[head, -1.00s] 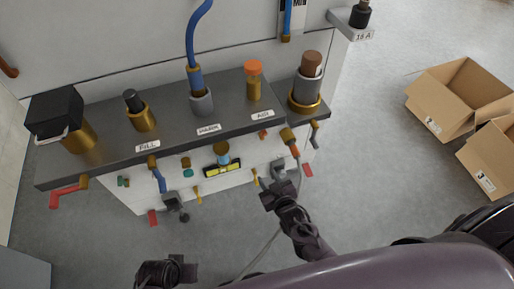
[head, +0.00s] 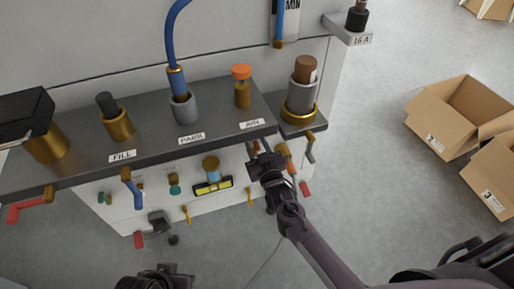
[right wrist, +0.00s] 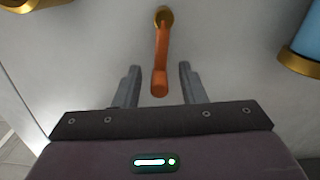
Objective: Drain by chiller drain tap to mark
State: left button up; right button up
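An orange tap handle (right wrist: 160,68) on a gold stem hangs from the white panel in the right wrist view. It sits between the two spread fingers of my right gripper (right wrist: 158,86), which is open; I see no finger touching it. My left gripper (head: 165,278) is at the bottom edge, too dark and cut off to judge.
A grey shelf (head: 150,145) labelled FILL, PARK and a third tag carries gold fittings, a blue hose (head: 170,45) and an orange-capped vial (head: 242,88). A red lever (head: 25,212) and blue lever (head: 135,192) jut from the front. Cardboard boxes (head: 455,115) stand on the right floor.

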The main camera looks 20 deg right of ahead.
jog(key=shift+w, duration=0.1)
grip_shut()
